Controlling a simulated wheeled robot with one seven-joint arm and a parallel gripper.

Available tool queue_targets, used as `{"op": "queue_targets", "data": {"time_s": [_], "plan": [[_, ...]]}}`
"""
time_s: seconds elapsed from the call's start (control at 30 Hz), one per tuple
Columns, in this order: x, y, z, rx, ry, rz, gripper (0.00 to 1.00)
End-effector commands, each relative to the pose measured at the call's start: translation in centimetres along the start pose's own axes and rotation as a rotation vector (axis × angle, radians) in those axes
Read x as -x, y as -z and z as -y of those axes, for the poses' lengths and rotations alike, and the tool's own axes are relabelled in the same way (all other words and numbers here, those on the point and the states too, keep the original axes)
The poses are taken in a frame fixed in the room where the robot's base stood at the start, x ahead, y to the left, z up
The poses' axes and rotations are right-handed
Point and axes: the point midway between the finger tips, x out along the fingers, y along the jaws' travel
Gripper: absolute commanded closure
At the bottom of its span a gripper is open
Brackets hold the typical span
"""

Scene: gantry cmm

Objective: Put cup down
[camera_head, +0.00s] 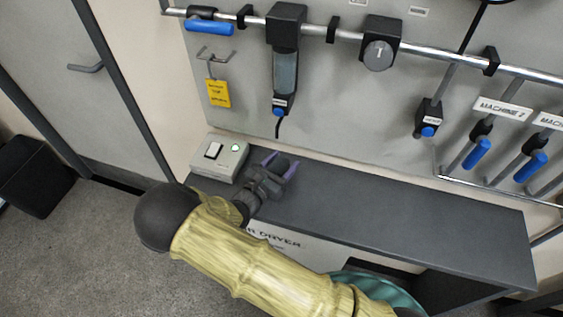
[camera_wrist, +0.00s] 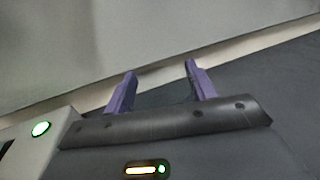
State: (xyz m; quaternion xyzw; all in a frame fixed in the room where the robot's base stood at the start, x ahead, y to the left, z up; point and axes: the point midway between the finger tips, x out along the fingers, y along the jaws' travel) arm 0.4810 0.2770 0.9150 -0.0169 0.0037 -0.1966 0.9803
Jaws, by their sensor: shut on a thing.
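My gripper (camera_head: 280,165) is low over the left part of the dark grey bench (camera_head: 400,210), close to the wall panel. Its two purple fingers stand apart and point toward the wall. They also show in the wrist view (camera_wrist: 160,82), with the bench and the foot of the wall behind them. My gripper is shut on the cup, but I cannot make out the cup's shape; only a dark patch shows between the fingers. I cannot tell whether the cup touches the bench.
A grey switch box (camera_head: 219,158) with a green light sits just left of my gripper. The bench is clear to the right. Tools hang from a rail (camera_head: 340,30) above. A teal round thing (camera_head: 385,288) is partly hidden behind my arm, below the bench front.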

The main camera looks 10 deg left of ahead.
Motion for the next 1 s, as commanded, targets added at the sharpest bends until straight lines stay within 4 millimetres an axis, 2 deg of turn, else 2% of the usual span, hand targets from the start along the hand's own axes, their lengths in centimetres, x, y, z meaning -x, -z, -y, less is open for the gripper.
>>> {"op": "queue_targets", "data": {"time_s": [0.33, 0.37, 0.47, 0.83, 1.0], "plan": [[0.4, 0.3, -0.3, 0.000, -0.008, 0.000, 0.66], [0.4, 0.3, -0.3, -0.001, -0.008, 0.000, 0.42], [0.3, 0.3, -0.2, -0.001, -0.007, 0.000, 0.22], [0.1, -0.2, -0.1, -0.001, -0.003, -0.001, 0.22], [2.0, 0.1, -0.2, -0.001, -0.006, -0.002, 0.22]]}}
